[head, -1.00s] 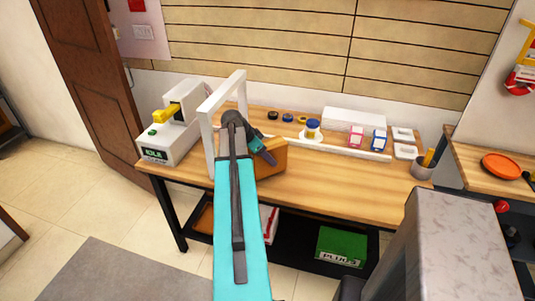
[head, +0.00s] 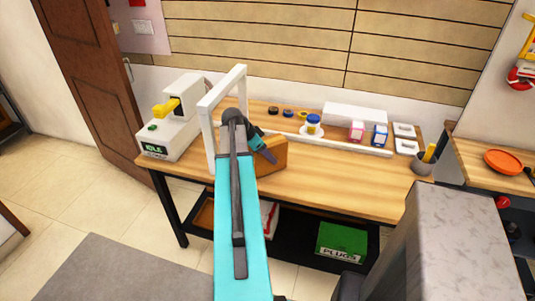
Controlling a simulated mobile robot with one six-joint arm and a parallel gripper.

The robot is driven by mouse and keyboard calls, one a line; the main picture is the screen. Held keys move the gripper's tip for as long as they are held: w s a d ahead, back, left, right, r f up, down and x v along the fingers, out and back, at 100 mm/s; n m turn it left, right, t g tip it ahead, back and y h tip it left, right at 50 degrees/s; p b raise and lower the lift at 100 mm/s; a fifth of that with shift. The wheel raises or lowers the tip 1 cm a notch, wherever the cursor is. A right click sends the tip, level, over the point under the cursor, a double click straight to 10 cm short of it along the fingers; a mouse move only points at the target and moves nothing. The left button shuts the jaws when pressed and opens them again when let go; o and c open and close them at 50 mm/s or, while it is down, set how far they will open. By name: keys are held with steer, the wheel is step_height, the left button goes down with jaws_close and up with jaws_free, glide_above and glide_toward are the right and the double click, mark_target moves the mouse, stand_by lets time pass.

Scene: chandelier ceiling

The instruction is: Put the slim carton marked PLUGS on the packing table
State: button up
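A green carton with a white label reading PLUGS (head: 342,242) lies on the black lower shelf, under the right half of the packing table (head: 330,178). The wooden table top is above it. My teal and grey arm reaches up the middle of the head view. Its far end shows as a small teal and dark part above the table, in front of a brown box. My gripper's fingers cannot be made out, and it is nowhere near the PLUGS carton. Whether it touches the brown box cannot be told.
A brown box (head: 271,157) stands on the table beside a white frame (head: 210,122). A white machine reading IDLE (head: 170,128) is at the left end. Small jars and cartons line the back. A red and white carton (head: 270,218) is on the lower shelf. The front right table top is clear.

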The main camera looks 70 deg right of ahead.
steer(key=shift+f+b, duration=0.3)
steer(key=shift+f, duration=0.15)
steer(key=o, duration=1.6)
steer(key=shift+o, duration=0.2)
steer(key=b+v, duration=0.2)
steer(key=v, duration=1.2)
steer(key=shift+b, duration=0.4)
steer(key=shift+d, duration=0.1)
